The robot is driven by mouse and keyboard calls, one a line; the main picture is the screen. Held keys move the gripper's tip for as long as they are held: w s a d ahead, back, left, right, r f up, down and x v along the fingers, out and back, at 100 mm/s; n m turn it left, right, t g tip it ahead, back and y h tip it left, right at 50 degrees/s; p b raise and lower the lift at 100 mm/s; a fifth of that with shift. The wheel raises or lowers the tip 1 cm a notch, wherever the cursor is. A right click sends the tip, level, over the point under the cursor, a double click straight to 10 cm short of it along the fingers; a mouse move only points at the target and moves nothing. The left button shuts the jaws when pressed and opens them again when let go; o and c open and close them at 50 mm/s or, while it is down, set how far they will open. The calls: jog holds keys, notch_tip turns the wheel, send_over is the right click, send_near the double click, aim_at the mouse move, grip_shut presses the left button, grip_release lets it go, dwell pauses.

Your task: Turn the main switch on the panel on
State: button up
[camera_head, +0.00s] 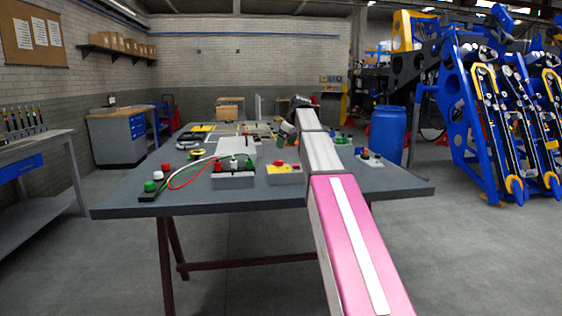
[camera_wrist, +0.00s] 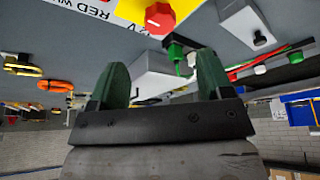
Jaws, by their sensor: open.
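My gripper (camera_head: 279,141) is over the far part of the table in the head view, with its green fingers apart. In the wrist view, which looks upside down, the open gripper (camera_wrist: 162,70) has nothing held between its fingers. A pale grey box (camera_wrist: 155,78) lies beyond the fingers. A red knob (camera_wrist: 160,17) sits on a yellow plate near the top; it looks like the red knob (camera_head: 278,163) on the yellow-topped box in the head view. A grey box with a black knob (camera_wrist: 260,38) is at upper right. I cannot tell which control is the main switch.
The grey table (camera_head: 120,208) holds a box with red, white and green buttons (camera_head: 233,179), a terminal strip with wires (camera_head: 153,190) and a white box (camera_head: 240,148). A small plate with knobs (camera_head: 370,160) is right of my arm. A blue barrel (camera_head: 387,135) stands behind the table.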

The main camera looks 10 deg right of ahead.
aim_at(279, 161)
jog(key=x, duration=0.9)
jog(key=shift+w+a+f, duration=0.1)
jog(key=shift+a+f, duration=0.05)
jog(key=shift+f, duration=0.05)
jog(key=c, duration=0.9)
